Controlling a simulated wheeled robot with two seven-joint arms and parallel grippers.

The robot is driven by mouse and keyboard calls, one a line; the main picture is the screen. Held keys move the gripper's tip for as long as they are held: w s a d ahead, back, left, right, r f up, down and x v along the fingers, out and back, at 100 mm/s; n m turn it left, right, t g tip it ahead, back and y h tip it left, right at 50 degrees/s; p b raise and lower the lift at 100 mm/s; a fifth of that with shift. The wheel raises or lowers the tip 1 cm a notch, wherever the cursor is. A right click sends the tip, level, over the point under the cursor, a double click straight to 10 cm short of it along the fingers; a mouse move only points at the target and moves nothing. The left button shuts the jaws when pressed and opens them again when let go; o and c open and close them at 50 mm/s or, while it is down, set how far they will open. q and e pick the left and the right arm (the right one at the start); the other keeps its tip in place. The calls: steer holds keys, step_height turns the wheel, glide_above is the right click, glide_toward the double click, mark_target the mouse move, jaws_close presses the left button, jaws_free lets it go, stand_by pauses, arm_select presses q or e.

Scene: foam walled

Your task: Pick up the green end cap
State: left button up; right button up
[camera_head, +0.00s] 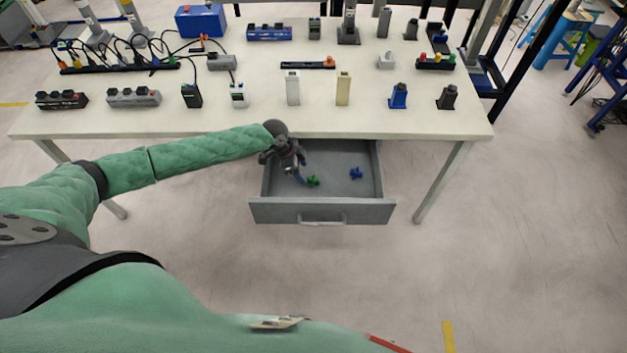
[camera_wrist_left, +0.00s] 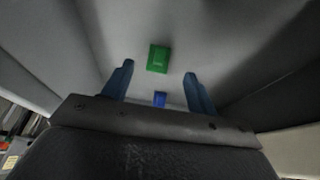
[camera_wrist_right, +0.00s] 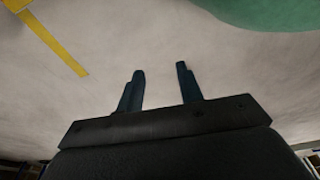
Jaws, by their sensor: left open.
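The green end cap (camera_head: 313,181) lies on the floor of the open grey drawer (camera_head: 322,211), left of its middle. In the left wrist view the green end cap (camera_wrist_left: 158,58) shows beyond and between my fingertips, apart from them. My left gripper (camera_head: 300,178) is open and empty, reaching down into the drawer just left of the cap; its blue fingers (camera_wrist_left: 158,80) are spread in the left wrist view. A blue end cap (camera_head: 355,173) lies in the drawer farther right, and also shows in the left wrist view (camera_wrist_left: 159,99). My right gripper (camera_wrist_right: 161,80) is open and empty above bare floor.
The white table (camera_head: 215,122) stands above the drawer and carries several devices, among them a blue box (camera_head: 201,21) and a beige block (camera_head: 343,89). The drawer's walls and the table's front edge lie close around my left gripper. Floor in front is clear.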

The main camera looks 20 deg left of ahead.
mark_target(309, 178)
arm_select(q)
steer(key=shift+d+f, duration=0.25)
steer(key=shift+f, duration=0.3)
steer(key=shift+f+p, duration=0.15)
steer(key=shift+p, duration=0.25)
steer(key=p+x, duration=0.1)
steer(key=x, duration=0.1)
steer(key=p+x, duration=0.1)
steer(key=x, duration=0.1)
steer(key=shift+w+d+p, duration=0.1)
steer(key=shift+d+p, duration=0.15)
steer(key=shift+p, duration=0.05)
steer(key=shift+d+f, duration=0.1)
steer(key=shift+f, duration=0.25)
steer(key=c, duration=1.1)
arm_select(e)
steer(key=s+d+f, duration=0.2)
steer(key=s+f, duration=0.1)
steer(key=s, duration=0.4)
steer(key=shift+d+f, duration=0.2)
